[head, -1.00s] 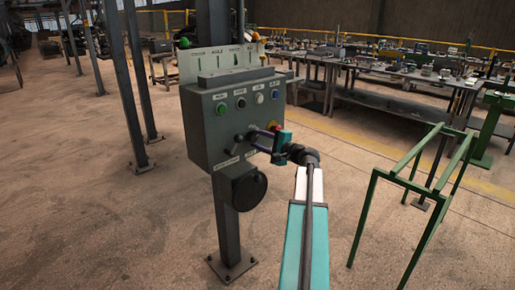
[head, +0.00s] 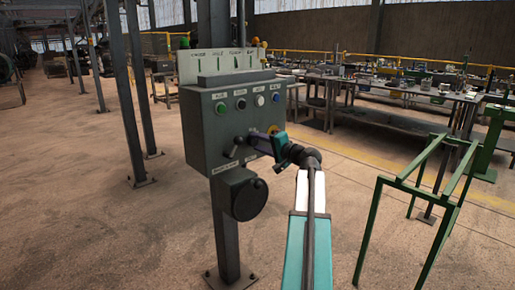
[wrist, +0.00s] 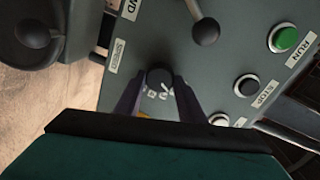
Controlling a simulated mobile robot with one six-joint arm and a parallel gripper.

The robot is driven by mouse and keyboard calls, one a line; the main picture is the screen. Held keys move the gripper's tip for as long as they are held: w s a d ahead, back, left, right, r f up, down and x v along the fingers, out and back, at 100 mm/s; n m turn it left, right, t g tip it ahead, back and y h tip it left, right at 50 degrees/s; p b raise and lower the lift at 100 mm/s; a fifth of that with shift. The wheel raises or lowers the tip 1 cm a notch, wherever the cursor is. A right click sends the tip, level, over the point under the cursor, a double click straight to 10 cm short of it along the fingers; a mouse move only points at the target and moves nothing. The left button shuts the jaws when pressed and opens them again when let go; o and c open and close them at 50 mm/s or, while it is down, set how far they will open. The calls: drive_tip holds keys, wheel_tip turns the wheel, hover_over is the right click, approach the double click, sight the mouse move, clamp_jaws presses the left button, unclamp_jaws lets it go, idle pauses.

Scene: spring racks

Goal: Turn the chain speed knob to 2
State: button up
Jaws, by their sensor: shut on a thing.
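The chain speed knob (wrist: 159,77) is a small round black knob on the grey control box, beside a white SPEED label (wrist: 117,55). In the wrist view my gripper (wrist: 157,88) has one dark finger on each side of the knob and is shut on it. A light mark shows on the knob's lower right, and small scale marks sit below it, too small to read surely. In the head view my gripper (head: 252,141) reaches the front of the control box (head: 202,137) from the right. The knob cannot be made out there.
A black-balled lever (wrist: 205,31), a green RUN button (wrist: 286,39) and a black STOP button (wrist: 247,85) are close to the fingers. A green frame (head: 398,182) stands right of my arm.

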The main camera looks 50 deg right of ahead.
drive_tip(key=shift+r, duration=0.1)
idle(0.3)
drive_tip(key=o, duration=1)
drive_tip(key=shift+w, duration=0.1)
drive_tip(key=shift+o, duration=0.2)
drive_tip(key=s+a, duration=0.1)
drive_tip(key=s, duration=1.3)
drive_tip(key=shift+r, duration=0.4)
drive_tip(key=shift+w, duration=0.1)
